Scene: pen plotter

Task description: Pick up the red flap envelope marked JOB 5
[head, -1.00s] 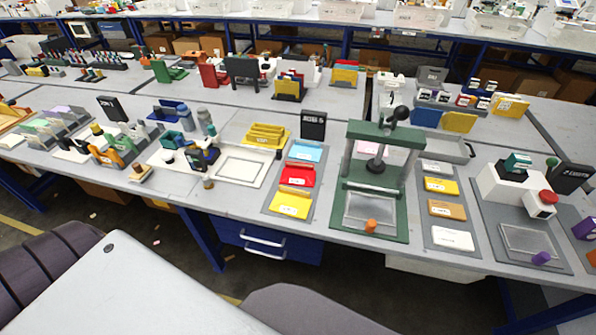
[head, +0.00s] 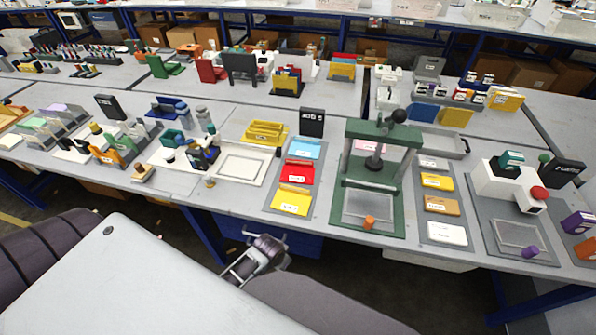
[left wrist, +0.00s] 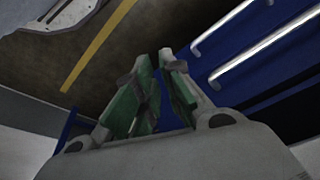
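A red flap envelope (head: 296,170) lies flat in the middle of a grey tray (head: 268,207) at the bench's front. A light blue envelope (head: 304,149) lies behind it and a yellow one (head: 291,201) in front. The red one's white label is too small to read.
A green press (head: 398,228) stands right of the tray. A black sign (head: 312,122) stands behind it. A white panel (head: 238,168) lies left of it. The blue drawer unit (head: 305,246) is under the bench edge. A grey tray with more envelopes (head: 428,234) is beyond the press.

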